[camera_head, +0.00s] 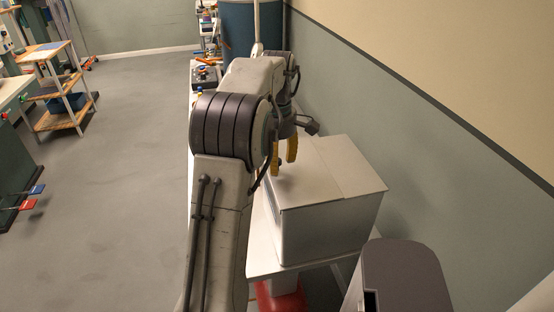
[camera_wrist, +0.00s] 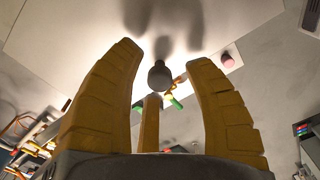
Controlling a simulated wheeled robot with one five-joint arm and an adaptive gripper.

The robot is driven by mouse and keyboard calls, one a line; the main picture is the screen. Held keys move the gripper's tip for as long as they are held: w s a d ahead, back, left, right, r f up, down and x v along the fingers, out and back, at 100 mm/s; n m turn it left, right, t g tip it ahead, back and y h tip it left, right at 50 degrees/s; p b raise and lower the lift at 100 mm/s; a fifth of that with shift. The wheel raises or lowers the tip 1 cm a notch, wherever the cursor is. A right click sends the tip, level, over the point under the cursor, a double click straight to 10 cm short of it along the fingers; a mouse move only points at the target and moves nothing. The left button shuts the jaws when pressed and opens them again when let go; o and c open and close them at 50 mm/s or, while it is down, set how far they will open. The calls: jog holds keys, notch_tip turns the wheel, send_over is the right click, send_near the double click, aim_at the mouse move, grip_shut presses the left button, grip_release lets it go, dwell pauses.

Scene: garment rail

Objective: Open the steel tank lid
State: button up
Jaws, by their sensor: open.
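A pale box-shaped tank (camera_head: 330,225) with a flat, closed top stands below and right of my gripper in the head view. Its lid (camera_head: 305,170) lies flat, with a seam across the top. My gripper (camera_head: 283,158) has yellow fingers pointing down over the far left part of the lid. The wrist view shows the fingers (camera_wrist: 163,62) spread apart, with a dark round knob (camera_wrist: 160,76) between them, against a pale flat surface (camera_wrist: 75,35). I cannot tell whether the fingers touch the knob. My arm hides part of the tank's left side.
The tank stands on a white table (camera_head: 262,258) beside the wall (camera_head: 440,190). A large dark blue-green drum (camera_head: 240,35) and cluttered tools (camera_head: 206,72) are beyond my arm. A wooden shelf cart (camera_head: 60,85) stands at far left. The floor (camera_head: 120,190) between is open.

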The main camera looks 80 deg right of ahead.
grip_shut()
dwell(0.4)
